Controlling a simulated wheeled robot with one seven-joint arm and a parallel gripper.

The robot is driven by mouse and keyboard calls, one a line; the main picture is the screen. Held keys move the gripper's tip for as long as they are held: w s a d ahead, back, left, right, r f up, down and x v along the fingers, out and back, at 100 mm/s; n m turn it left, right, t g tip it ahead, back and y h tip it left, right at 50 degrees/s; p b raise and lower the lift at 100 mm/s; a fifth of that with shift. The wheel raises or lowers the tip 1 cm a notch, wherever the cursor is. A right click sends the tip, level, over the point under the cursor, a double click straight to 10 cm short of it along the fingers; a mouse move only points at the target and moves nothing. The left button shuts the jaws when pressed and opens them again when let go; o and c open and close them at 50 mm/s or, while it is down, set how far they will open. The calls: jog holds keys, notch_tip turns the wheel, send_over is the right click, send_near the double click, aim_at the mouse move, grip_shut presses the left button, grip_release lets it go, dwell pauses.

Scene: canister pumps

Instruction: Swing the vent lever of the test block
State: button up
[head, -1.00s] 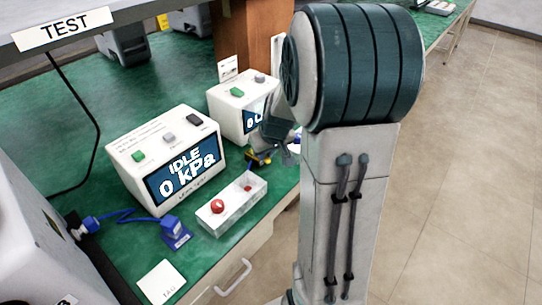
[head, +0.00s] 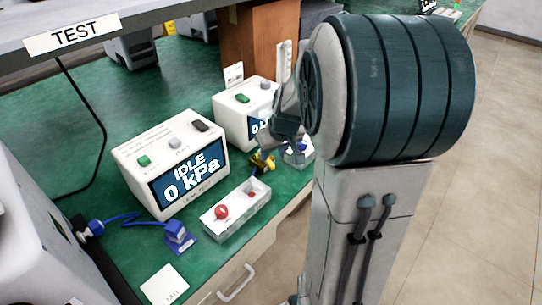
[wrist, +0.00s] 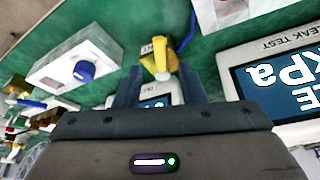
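A small yellow fitting with a lever-like arm (head: 262,162) stands on the green bench, right of the front leak tester; it looks like the test block's lever, though its base is partly hidden. In the wrist view the yellow part (wrist: 160,58) lies ahead, between and beyond my fingertips. My gripper (wrist: 160,82) is open, with a clear gap between its fingers and nothing held. In the head view my gripper (head: 268,142) is just above and behind the yellow part, partly hidden by my wrist. Contact cannot be told.
The front tester (head: 170,165) reads IDLE, 0 kPa; a second tester (head: 232,118) stands behind. A white tray (head: 238,222) with red parts is in front. A white block with a blue knob (wrist: 84,70) is close by. A blue block (head: 176,237) has a cable.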

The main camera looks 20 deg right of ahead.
jog(key=v, duration=0.9)
jog(key=shift+p, duration=0.3)
